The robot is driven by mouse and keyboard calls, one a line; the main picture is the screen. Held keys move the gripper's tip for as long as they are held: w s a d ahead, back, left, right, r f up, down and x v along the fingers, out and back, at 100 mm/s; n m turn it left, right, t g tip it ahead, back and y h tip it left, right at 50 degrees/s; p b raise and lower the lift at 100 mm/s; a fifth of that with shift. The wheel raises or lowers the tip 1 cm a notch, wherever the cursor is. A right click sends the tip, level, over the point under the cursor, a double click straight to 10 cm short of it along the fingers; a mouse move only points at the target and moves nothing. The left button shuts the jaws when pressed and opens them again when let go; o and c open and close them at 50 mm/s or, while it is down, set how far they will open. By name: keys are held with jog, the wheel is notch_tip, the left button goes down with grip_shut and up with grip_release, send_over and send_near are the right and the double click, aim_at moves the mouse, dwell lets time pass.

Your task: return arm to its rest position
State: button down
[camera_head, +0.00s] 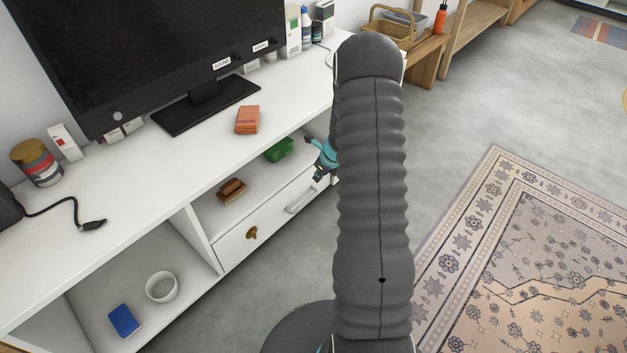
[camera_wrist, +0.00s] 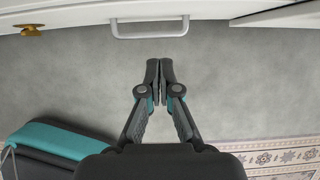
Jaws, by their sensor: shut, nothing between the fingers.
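My gripper (camera_wrist: 160,84) shows in the wrist view with its two dark fingertips together and nothing between them. It points toward the drawer handle (camera_wrist: 149,27), apart from it, with grey floor behind it. In the head view, a teal and dark part of my gripper (camera_head: 322,161) shows beside the shelf unit, mostly hidden behind my own arm. The arm stands up through the middle of the head view.
The white shelf unit (camera_head: 200,160) bears a TV (camera_head: 150,50) and an orange block (camera_head: 247,120). Its shelves hold a green item (camera_head: 279,149), a brown item (camera_head: 231,191), a white bowl (camera_head: 162,286) and a blue box (camera_head: 124,320). Open floor (camera_head: 460,110) and a rug (camera_head: 540,250) lie right.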

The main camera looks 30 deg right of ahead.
jog(key=v, duration=0.5)
jog(key=shift+p, duration=0.35)
